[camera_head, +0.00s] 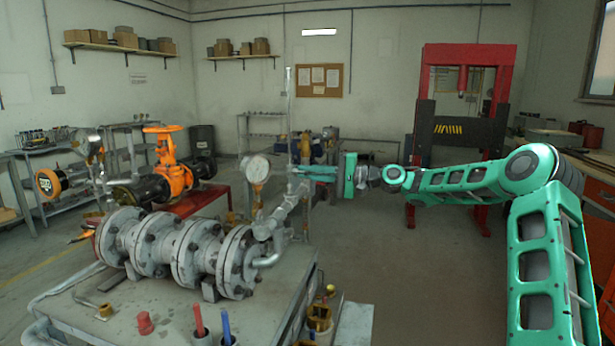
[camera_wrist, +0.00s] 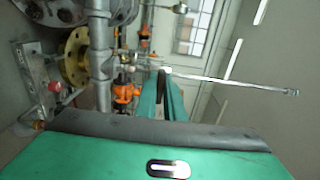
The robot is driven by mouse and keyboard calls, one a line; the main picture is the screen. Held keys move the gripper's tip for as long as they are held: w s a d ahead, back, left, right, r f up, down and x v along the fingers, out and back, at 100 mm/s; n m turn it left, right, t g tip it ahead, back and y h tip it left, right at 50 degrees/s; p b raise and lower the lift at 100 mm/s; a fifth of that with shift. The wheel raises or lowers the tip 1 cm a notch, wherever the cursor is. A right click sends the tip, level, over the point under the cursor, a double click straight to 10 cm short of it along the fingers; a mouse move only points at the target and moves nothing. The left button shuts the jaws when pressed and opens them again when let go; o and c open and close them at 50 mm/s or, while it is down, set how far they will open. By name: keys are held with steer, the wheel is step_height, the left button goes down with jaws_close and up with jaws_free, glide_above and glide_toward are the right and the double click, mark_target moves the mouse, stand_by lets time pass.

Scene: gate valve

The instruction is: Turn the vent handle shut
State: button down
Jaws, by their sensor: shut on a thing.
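The vent handle (camera_head: 289,108) is a long thin metal bar that stands nearly upright above the grey pipework in the head view. In the wrist view the handle (camera_wrist: 235,82) runs sideways from the fingertips to the right. My gripper (camera_head: 296,171) reaches in from the right, and its green fingers meet the bar near its lower end. In the wrist view my gripper (camera_wrist: 164,78) is shut on the bar close to the pipe. The exact contact is small and partly hidden by the fingers.
A grey flanged pipe assembly (camera_head: 180,250) lies on a metal bench (camera_head: 262,306). A round gauge (camera_head: 257,168) stands just left of the handle. An orange valve (camera_head: 168,165) is further back. A red press (camera_head: 468,65) stands behind my arm. The floor between is open.

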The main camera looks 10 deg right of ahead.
steer(key=shift+w+d+f, duration=0.15)
steer(key=shift+d+f, duration=0.05)
steer(key=shift+d, duration=0.05)
steer(key=c, duration=1.9)
jaws_free()
steer(key=shift+o, duration=0.2)
steer(key=shift+a, duration=0.1)
steer(key=v, duration=1)
steer(key=shift+s+d, duration=0.2)
steer(key=shift+d, duration=0.1)
